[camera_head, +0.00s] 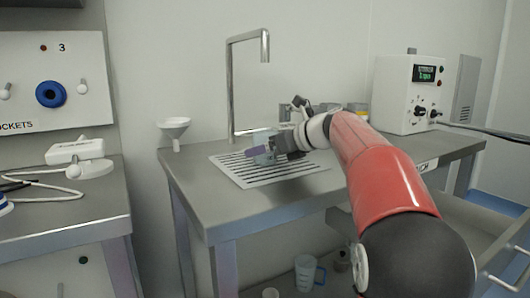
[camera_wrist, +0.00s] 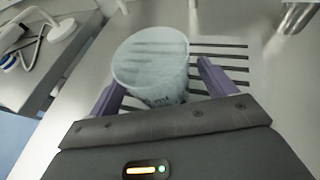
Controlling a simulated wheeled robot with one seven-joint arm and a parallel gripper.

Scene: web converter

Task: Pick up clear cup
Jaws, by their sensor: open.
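The clear cup (camera_wrist: 152,62) stands on the striped drain area of the grey table in the wrist view. It is translucent with a pale rim and faint marks on its side. In the head view the cup (camera_head: 264,150) is small and partly hidden by my gripper (camera_head: 268,151). My gripper also shows in the wrist view (camera_wrist: 160,88), with its purple fingers open, one on each side of the cup's lower part. Whether either finger touches the cup cannot be told.
A metal tap (camera_head: 231,90) rises behind the striped area (camera_head: 245,178). A white funnel (camera_head: 174,130) is at the table's back left. A white control box (camera_head: 408,95) stands at the right. A side bench (camera_head: 90,205) with a white device (camera_head: 76,152) is at the left.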

